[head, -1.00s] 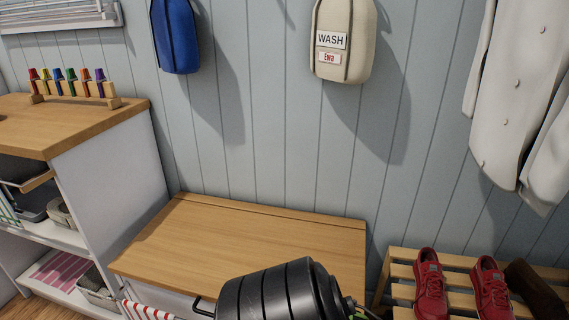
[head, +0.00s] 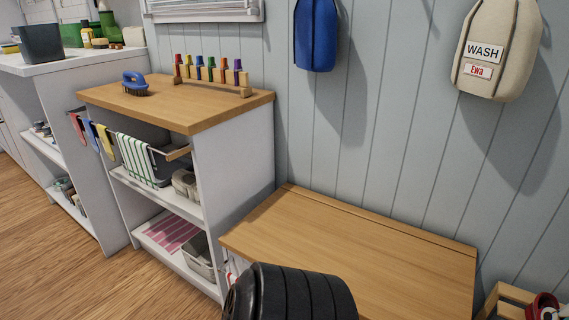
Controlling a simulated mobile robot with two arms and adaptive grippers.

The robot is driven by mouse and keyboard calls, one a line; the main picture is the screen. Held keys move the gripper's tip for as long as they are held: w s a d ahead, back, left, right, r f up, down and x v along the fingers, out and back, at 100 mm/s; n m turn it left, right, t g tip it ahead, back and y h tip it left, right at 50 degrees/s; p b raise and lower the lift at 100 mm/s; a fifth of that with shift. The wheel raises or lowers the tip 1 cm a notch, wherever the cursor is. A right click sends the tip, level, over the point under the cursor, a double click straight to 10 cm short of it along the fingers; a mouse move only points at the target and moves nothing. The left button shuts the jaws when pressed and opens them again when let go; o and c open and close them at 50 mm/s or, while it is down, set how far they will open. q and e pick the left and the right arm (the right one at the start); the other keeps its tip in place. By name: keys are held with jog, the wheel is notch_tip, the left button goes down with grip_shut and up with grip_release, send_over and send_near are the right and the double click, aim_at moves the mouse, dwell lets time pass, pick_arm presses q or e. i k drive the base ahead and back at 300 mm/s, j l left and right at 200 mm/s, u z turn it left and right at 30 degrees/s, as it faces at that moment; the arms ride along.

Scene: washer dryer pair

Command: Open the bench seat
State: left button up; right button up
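The bench seat (head: 360,245) is a flat wooden lid on a low white bench against the panelled wall. The lid lies flat and shut, with a narrow wooden strip along its back edge. A black ribbed part of my arm covers its front left edge and the bench front below. No gripper fingers show in this view, so neither gripper can be seen.
A white shelf unit with a wooden top (head: 185,106) stands close left of the bench. A wash bag (head: 495,50) and a blue bag (head: 315,35) hang above. A shoe rack (head: 508,298) stands at right. The wooden floor (head: 60,255) at left is clear.

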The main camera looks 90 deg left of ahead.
aim_at(389, 274)
jog(key=u, duration=2.05)
jog(key=i+l+u, duration=0.1)
jog(key=l+u, duration=0.55)
jog(key=u, duration=0.15)
jog(key=l+u, duration=0.4)
jog(key=k+j+u, duration=0.25)
jog(key=i, duration=0.1)
